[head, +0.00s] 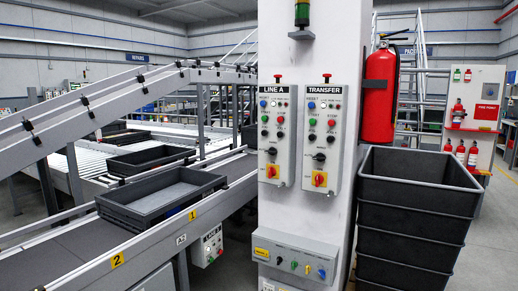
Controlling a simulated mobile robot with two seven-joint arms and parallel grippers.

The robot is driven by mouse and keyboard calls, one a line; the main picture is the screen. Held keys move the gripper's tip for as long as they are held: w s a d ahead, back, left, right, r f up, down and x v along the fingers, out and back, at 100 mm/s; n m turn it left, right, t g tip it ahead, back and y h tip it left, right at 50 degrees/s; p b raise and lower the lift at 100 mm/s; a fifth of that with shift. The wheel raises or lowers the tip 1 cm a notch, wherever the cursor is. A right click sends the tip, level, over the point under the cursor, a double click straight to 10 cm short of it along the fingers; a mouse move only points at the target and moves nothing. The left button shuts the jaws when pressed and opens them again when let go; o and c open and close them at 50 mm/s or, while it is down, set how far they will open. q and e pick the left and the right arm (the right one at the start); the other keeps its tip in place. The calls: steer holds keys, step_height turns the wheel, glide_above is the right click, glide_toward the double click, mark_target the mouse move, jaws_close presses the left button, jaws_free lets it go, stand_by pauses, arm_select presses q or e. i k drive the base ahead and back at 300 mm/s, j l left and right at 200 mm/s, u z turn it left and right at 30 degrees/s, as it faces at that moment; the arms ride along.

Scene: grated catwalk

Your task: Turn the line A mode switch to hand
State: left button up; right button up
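The LINE A control box (276,139) is mounted on the left part of the white column's face. It carries rows of coloured buttons and a red mushroom button on top. A black rotary switch (271,151) sits low on the box, above a yellow and red rotary switch (271,171). The black knob seems to be the mode switch, but its labels are too small to read and I cannot tell its position. Neither of my grippers is in view.
A similar TRANSFER box (321,139) hangs just right of it. A grey box with several knobs (291,263) is lower on the white column (308,215).

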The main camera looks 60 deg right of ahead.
mark_target(273, 151)
steer(key=z, duration=2.05)
steer(key=i+l+z, duration=0.1)
steer(key=i, duration=0.4)
steer(key=i+l+z, duration=0.1)
steer(key=i+l, duration=0.15)
steer(key=i, duration=0.3)
steer(key=i+l, duration=0.1)
steer(key=i, duration=0.4)
steer(key=l+z, duration=0.05)
